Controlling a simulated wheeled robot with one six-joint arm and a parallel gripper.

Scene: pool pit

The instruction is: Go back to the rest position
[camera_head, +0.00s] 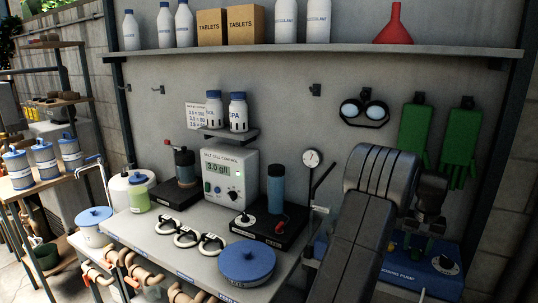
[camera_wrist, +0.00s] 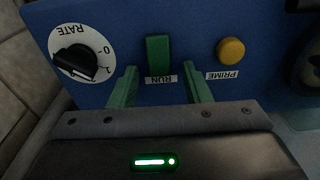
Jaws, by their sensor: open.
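My gripper (camera_wrist: 163,82) is open in the wrist view, with its two green fingers apart and nothing visible between them. The fingers point at the blue face of the dosing pump (camera_wrist: 118,25). A green RUN switch (camera_wrist: 158,48) lies just beyond the gap between the fingertips. A yellow PRIME button (camera_wrist: 231,50) is to the right and a RATE dial (camera_wrist: 76,60) with a black pointer is to the left. In the head view my arm reaches down over the dosing pump (camera_head: 432,272) at the lower right and hides part of it.
A shelf (camera_head: 350,49) with bottles, boxes and a red funnel (camera_head: 394,26) runs above. Green gloves (camera_head: 461,140) hang behind my arm.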

